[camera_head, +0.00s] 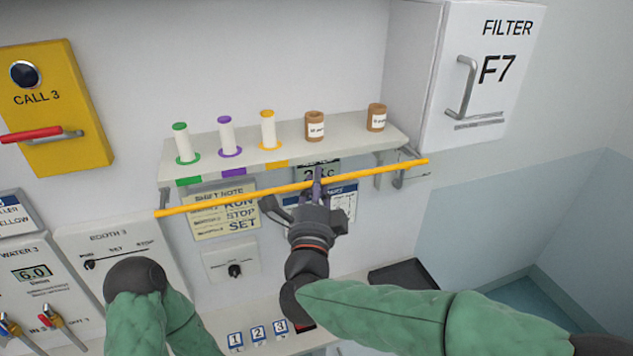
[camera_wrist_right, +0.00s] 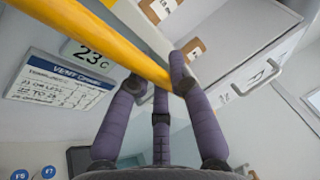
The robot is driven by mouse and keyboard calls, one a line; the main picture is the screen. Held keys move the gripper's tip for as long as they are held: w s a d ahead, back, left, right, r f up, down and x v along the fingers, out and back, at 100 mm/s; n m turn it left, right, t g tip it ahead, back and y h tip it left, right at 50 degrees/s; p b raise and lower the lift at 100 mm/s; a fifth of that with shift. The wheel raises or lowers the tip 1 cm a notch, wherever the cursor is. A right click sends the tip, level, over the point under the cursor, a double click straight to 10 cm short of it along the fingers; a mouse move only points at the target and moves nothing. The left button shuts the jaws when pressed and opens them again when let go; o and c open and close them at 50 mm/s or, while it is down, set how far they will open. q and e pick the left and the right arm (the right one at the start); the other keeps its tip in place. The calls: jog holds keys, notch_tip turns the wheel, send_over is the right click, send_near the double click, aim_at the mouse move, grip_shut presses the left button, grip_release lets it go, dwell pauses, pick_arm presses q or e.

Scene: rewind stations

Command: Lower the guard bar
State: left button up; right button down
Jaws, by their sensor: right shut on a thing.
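The guard bar (camera_head: 235,199) is a long yellow rod. It crosses in front of the wall just below the shelf's front edge, higher in the picture at its right end. My right gripper (camera_head: 317,186) is shut on the bar a little right of its middle. In the right wrist view, the bar (camera_wrist_right: 122,45) passes between the purple-grey padded fingers (camera_wrist_right: 160,92). Of my left arm only a green sleeve and a dark rounded joint show at the lower left; its gripper is not seen.
A shelf (camera_head: 345,144) above holds several coloured spools and brown rolls. A grey bracket (camera_head: 401,178) is near the bar's right end. A white filter cabinet (camera_head: 488,80) juts out at upper right. A dark tray (camera_head: 405,275) lies below right. A yellow call box (camera_head: 55,105) hangs left.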

notch_tip(320, 180, up, 2)
jog(key=n+g+p, duration=0.1)
jog(key=p, duration=0.1)
jog(key=shift+g+p, duration=0.4)
jog(key=shift+p, duration=0.35)
jog(key=shift+y, duration=0.3)
jog(key=c, duration=1.1)
grip_release()
jog(key=shift+f, duration=0.1)
jog(key=s+a, duration=0.1)
jog(key=s, duration=1.1)
jog(key=shift+f, duration=0.25)
jog(key=shift+g, duration=0.3)
